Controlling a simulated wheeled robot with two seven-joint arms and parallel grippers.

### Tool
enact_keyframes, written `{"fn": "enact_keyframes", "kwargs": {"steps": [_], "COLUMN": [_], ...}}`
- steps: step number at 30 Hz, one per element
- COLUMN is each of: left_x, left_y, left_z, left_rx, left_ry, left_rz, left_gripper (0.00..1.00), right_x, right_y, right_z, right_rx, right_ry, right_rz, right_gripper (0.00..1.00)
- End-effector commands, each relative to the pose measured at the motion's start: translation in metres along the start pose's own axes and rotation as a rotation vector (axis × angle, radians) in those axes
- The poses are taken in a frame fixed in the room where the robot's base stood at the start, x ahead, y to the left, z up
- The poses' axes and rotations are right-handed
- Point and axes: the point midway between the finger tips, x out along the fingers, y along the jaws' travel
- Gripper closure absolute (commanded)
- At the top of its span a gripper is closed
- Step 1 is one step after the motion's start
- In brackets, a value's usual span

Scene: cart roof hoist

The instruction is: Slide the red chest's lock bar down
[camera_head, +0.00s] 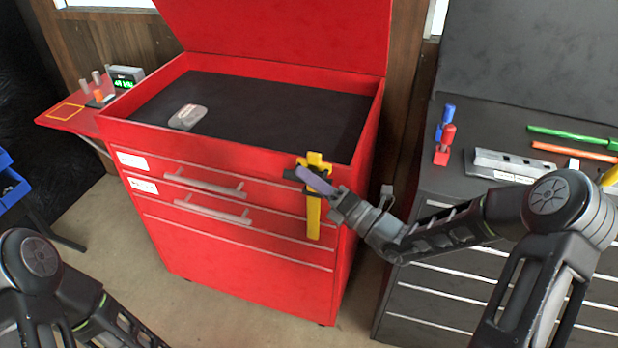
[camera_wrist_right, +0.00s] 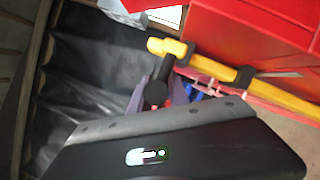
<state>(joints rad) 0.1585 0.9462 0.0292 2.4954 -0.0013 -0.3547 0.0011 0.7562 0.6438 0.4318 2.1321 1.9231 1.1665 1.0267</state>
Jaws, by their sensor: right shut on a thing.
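The red chest (camera_head: 240,270) stands in the middle of the head view with its lid raised. Its yellow lock bar (camera_head: 313,216) is upright on the front face, near the right corner. The bar also crosses the right wrist view (camera_wrist_right: 222,70). My right gripper (camera_head: 308,178) is at the bar's upper end, shut on it, with its purple fingers partly hiding the bar. The fingertips are partly hidden in the right wrist view. My left arm shows at the lower left of the head view, but its gripper is out of view.
A grey object (camera_head: 187,117) lies on the chest's dark top tray. A red side shelf (camera_head: 70,115) with small items is at the left. A dark cabinet (camera_head: 440,290) with tools on top stands close at the right. The floor in front of the chest is clear.

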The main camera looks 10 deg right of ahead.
Motion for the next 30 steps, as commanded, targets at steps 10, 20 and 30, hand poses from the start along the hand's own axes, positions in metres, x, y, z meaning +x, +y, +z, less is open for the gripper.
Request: {"fn": "enact_keyframes", "kwargs": {"steps": [10,20,30], "left_x": [0.0,0.01,0.019], "left_y": [0.0,-0.004,-0.007], "left_z": [0.0,0.0,0.0], "left_rx": [0.0,0.0,0.0], "left_ry": [0.0,0.0,0.001], "left_rz": [0.0,0.0,0.0], "left_gripper": [1.0,1.0,1.0], "right_x": [0.0,-0.004,-0.011], "right_y": [0.0,-0.017,-0.041], "right_z": [0.0,-0.01,-0.025], "right_rx": [0.0,0.005,0.004], "right_ry": [0.0,0.0,0.002], "right_rz": [-0.001,-0.002,-0.006], "right_gripper": [1.0,1.0,1.0]}}
